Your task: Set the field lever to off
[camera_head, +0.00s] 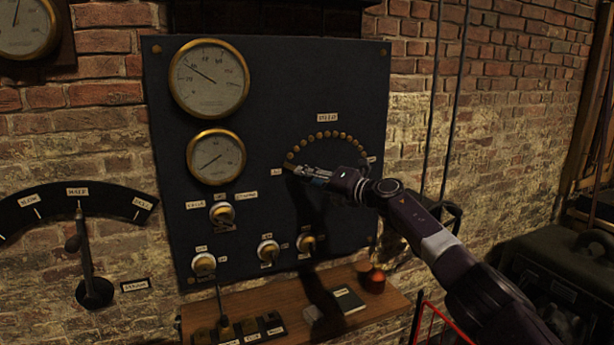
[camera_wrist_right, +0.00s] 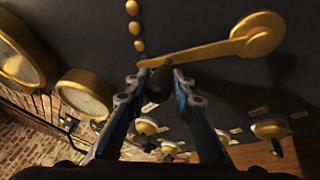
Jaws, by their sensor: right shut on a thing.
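The field lever is a brass bar (camera_wrist_right: 205,48) with a round pivot end in the wrist view. Its narrow tip is by the brass studs, and a dark knob (camera_wrist_right: 160,86) hangs at that end. My right gripper (camera_wrist_right: 158,80) is shut on the knob, with one blue finger on each side. In the head view my right gripper (camera_head: 301,172) is at the left end of the stud arc (camera_head: 326,135), beside a small label (camera_head: 277,171) too blurred to read. The gripper and arm hide most of the lever there. My left gripper is not in view.
The dark panel (camera_head: 270,85) carries two brass gauges (camera_head: 209,78) and several small switches (camera_head: 268,250) below. A wooden shelf (camera_head: 380,312) juts out under it with a notebook (camera_head: 347,300). Another lever (camera_head: 84,255) stands at the left.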

